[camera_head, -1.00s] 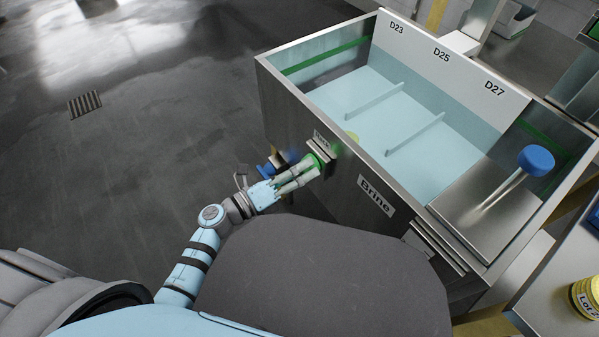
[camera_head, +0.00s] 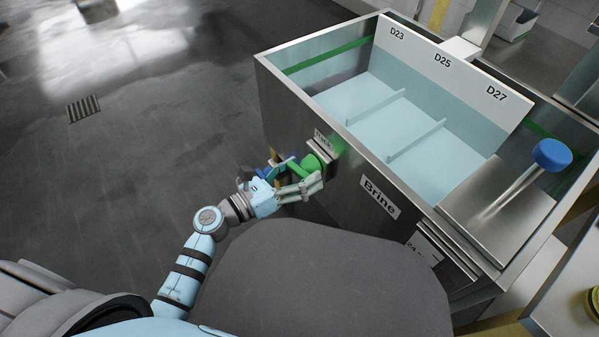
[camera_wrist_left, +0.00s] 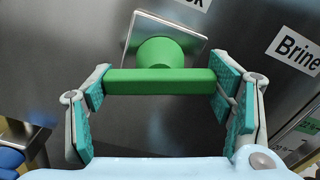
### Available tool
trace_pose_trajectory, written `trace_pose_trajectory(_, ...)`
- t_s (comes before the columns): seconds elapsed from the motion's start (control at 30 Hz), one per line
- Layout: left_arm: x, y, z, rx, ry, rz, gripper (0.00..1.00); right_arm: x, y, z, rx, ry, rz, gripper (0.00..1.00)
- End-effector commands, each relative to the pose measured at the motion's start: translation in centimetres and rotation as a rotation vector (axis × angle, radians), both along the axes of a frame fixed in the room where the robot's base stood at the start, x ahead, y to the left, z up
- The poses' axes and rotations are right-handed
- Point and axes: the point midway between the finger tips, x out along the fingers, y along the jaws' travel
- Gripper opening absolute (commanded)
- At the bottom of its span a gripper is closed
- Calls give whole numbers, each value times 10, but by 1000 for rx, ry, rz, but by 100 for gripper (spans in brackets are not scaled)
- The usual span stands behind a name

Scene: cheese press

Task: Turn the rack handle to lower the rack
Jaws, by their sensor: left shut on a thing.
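The green rack handle (camera_head: 308,167) is on the front wall of the steel brine tank (camera_head: 345,190), below a small label. In the left wrist view its crossbar (camera_wrist_left: 160,82) lies level in the picture, in front of a round green hub on a square plate. My left gripper (camera_head: 303,184) is shut on the crossbar, with a finger at each end of it; it fills the left wrist view's lower part (camera_wrist_left: 162,92). The tank holds pale blue liquid with thin dividers (camera_head: 415,140). A white board (camera_head: 455,72) marked D23, D25, D27 stands along its far side. My right gripper is out of view.
A blue knob (camera_head: 552,153) on a metal rod stands over a steel plate at the tank's right end. A "Brine" label (camera_head: 379,197) is on the front wall. A table edge (camera_head: 565,300) is at the lower right. The floor left of the tank is clear.

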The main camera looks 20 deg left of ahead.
Motion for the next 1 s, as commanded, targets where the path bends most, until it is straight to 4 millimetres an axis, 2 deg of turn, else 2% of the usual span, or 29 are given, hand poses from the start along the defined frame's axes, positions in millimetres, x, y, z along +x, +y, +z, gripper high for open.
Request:
trace_pose_trajectory(0.4, 1, 1, 1, 8, -9, 3, 47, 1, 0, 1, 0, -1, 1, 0)
trace_pose_trajectory(0.43, 1, 1, 1, 8, -9, 3, 78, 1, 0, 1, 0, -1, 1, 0)
trace_pose_trajectory(0.53, 1, 0, 1, 8, -7, 1, 94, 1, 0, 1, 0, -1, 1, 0)
trace_pose_trajectory(0.87, 0, 0, 0, 7, -6, 0, 95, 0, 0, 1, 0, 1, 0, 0)
trace_pose_trajectory(1.0, -10, 9, -1, 9, -5, 0, 95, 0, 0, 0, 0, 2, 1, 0)
